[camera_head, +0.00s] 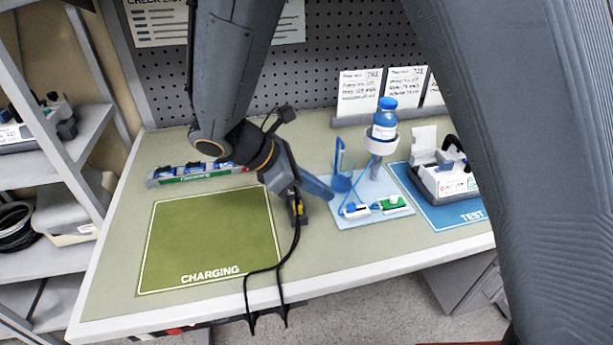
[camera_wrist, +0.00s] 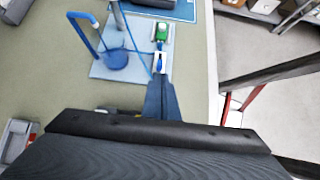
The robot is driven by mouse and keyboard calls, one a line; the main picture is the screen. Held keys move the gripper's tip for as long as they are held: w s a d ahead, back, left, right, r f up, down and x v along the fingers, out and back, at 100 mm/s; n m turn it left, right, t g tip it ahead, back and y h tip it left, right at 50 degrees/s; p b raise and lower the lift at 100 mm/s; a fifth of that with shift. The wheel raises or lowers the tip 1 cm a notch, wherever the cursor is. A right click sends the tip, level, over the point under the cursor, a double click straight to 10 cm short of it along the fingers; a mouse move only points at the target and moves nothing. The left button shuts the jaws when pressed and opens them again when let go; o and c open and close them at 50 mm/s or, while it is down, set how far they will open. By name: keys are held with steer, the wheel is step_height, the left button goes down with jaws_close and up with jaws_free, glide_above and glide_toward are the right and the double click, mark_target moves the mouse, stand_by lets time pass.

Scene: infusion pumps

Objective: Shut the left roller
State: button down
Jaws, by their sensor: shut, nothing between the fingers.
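The left roller clamp (camera_head: 355,210), white with blue, lies at the front of a pale blue board (camera_head: 345,219). In the wrist view it (camera_wrist: 160,61) shows just beyond my fingertips, in line with them. The right roller clamp (camera_head: 392,203) is green and white, and it also shows behind the left one in the wrist view (camera_wrist: 161,32). My gripper (camera_head: 330,196) is shut and empty at the board's left edge, to the left of the left clamp. In the wrist view its fingers (camera_wrist: 160,82) come together. I cannot tell whether they touch the clamp.
A blue-capped bottle (camera_head: 384,121) stands in a ring holder on the board. A blue hook stand (camera_head: 341,172) is behind the clamps. A pump (camera_head: 446,178) sits on the blue test mat (camera_head: 437,213) at right. The green charging mat (camera_head: 208,238) is clear.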

mark_target(349, 206)
steer(key=shift+p+x, duration=0.75)
steer(key=shift+x, duration=2.3)
